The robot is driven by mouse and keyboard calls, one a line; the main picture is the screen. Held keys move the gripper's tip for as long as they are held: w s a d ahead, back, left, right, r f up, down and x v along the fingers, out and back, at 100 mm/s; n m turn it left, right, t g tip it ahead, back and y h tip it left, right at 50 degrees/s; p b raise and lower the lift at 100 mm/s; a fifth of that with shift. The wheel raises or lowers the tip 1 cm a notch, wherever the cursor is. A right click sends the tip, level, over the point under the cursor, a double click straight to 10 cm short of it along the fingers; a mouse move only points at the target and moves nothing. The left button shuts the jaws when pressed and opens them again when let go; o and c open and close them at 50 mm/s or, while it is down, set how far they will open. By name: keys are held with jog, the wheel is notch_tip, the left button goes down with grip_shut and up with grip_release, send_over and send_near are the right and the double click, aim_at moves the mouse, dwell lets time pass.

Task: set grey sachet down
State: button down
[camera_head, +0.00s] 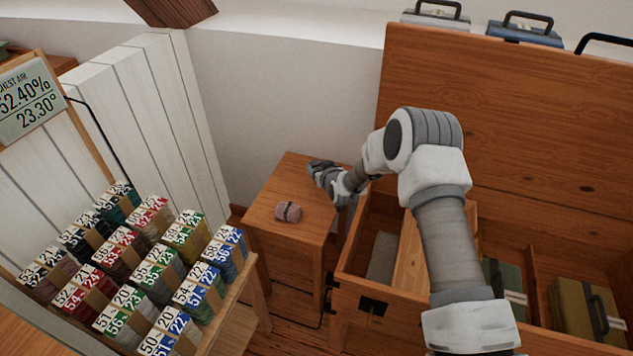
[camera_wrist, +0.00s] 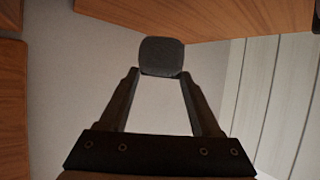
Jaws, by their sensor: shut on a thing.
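A small grey sachet (camera_wrist: 162,55) with rounded corners sits between the fingertips of my gripper (camera_wrist: 160,78) in the wrist view. My gripper is shut on it. In the head view my gripper (camera_head: 325,178) is over the back right part of a small wooden side table (camera_head: 268,227). The sachet is hard to tell from the grey fingers there. I cannot tell how high it is above the tabletop.
A large open wooden chest (camera_head: 350,270) stands right of the table, its lid (camera_head: 500,130) raised. A rack of numbered, coloured bundles (camera_head: 150,260) stands at the left. A white wall (camera_head: 285,90) is behind.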

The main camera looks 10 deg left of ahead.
jog(key=shift+a+f, duration=0.4)
jog(key=shift+a, duration=0.05)
jog(key=shift+f+b, duration=0.85)
jog(key=shift+f, duration=0.95)
jog(key=shift+f, duration=0.1)
jog(key=shift+f, duration=0.15)
jog(key=shift+c, duration=0.3)
grip_release()
